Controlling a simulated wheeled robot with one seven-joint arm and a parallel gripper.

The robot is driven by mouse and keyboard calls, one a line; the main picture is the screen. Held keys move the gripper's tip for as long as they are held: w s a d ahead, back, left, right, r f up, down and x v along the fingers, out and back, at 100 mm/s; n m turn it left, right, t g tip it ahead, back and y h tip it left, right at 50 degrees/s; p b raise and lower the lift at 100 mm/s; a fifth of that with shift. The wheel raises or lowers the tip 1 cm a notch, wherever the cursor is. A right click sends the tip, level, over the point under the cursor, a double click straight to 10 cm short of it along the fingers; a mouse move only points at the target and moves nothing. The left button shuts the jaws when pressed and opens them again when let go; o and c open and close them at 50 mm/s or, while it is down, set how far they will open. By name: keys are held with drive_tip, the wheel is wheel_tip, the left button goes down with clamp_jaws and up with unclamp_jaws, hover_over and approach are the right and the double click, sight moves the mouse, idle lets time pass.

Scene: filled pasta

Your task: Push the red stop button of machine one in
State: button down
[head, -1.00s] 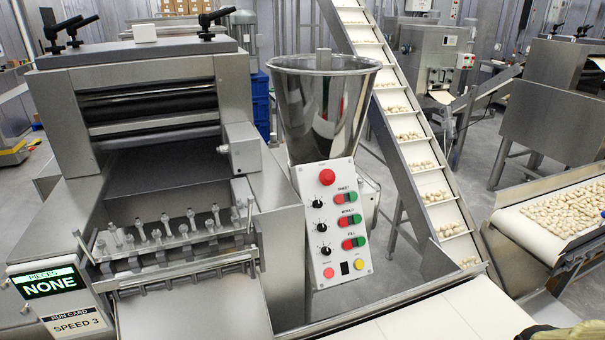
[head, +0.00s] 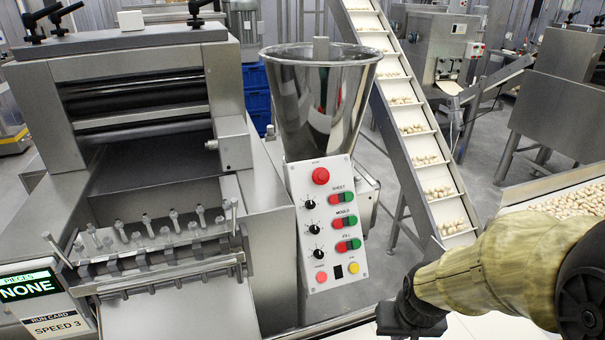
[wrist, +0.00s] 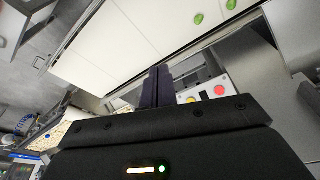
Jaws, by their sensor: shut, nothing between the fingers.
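The control panel (head: 323,228) of the near machine stands upright in front of the steel hopper. Its large red button (head: 320,176) is at the top of the panel, uncovered. A smaller red button (head: 321,277) is at the bottom left, beside a yellow one (head: 354,268). My gripper (head: 388,318) is at the lower right of the panel, apart from it and below the large red button. In the wrist view my gripper's dark fingers (wrist: 156,86) are together and empty. A corner of the panel (wrist: 203,94) shows just right of them; the large red button cannot be made out there.
Green and red button pairs (head: 342,198) and black knobs (head: 311,204) sit close together on the panel. The hopper (head: 322,95) rises behind it. An inclined conveyor (head: 420,147) stands to the right. A white belt (head: 475,328) runs below my arm.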

idle(0.4)
drive_tip(key=w+r+m+t+h+p, duration=0.1)
drive_tip(key=w+r+t+h+p, duration=0.2)
drive_tip(key=w+t+p, duration=1.15)
drive_tip(key=w+a+r+n+t+y, duration=0.3)
drive_tip(key=w+a+r+n+y, duration=0.3)
drive_tip(key=w+a+r, duration=0.5)
wheel_tip(320, 180, up, 4)
drive_tip(key=n, duration=0.2)
drive_tip(key=shift+a+f+n+y, duration=0.15)
drive_tip(key=shift+a+n+y, duration=0.15)
drive_tip(key=shift+a+n, duration=0.1)
drive_tip(key=shift+w+f, duration=0.1)
